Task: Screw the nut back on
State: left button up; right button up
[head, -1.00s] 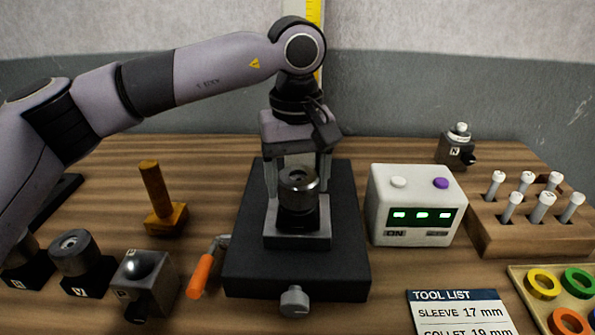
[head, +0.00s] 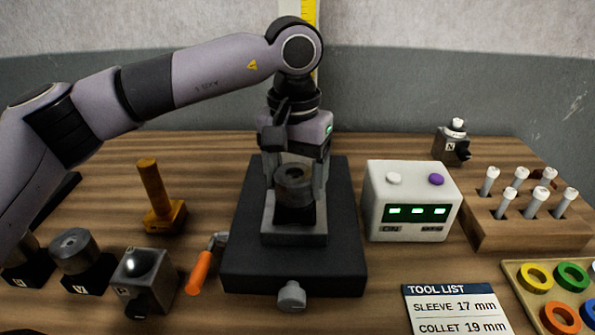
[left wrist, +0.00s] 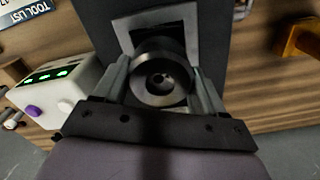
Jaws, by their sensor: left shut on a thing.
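The nut (head: 294,180) is a dark metal ring with a hole in its top. It sits upright on the holder in the middle of the black base plate (head: 240,262). My left gripper (head: 297,181) comes down from above and is shut on the nut, with a finger on either side. In the left wrist view the nut (left wrist: 160,78) lies between the two fingers, its round face and central hole showing. How far the nut is threaded on is hidden. My right gripper is not in view.
A white box (head: 412,202) with green lights stands right of the base plate. A wooden rack (head: 500,232) with white-topped pins stands farther right. A wooden-handled tool (head: 155,190), an orange-handled crank (head: 201,272) and dark blocks are at the left.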

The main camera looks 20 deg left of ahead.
pick_arm(q)
jog(key=m, duration=0.3)
jog(key=shift+a, duration=0.35)
